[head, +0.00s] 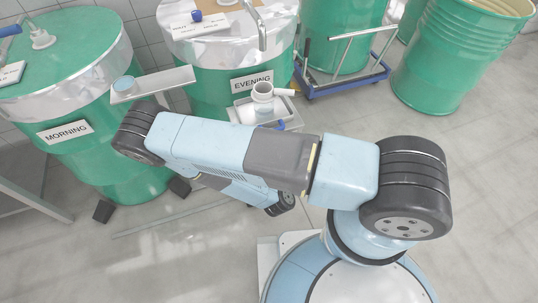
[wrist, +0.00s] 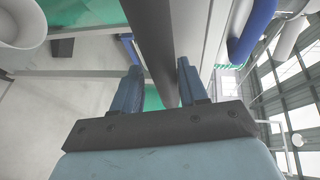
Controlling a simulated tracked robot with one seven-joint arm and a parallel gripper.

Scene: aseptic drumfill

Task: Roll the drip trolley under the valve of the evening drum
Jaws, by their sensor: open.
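The green evening drum (head: 210,93), with its EVENING label (head: 252,82), stands at the top middle of the head view. A small grey tray (head: 292,115), apparently the drip trolley's top, shows in front of it with a white jar (head: 263,105) on it. My arm hides what is below the tray. I cannot make out the evening drum's valve. In the wrist view my gripper (wrist: 158,85) is open, its blue fingers on either side of a dark grey bar (wrist: 152,35). I cannot tell whether they touch it.
The green morning drum (head: 95,165) stands at left, with a narrow grey shelf (head: 170,80) bearing a blue-topped jar (head: 124,86) beside it. A blue wheeled dolly (head: 345,88) and an open green drum (head: 445,65) stand at right. The floor at lower right is clear.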

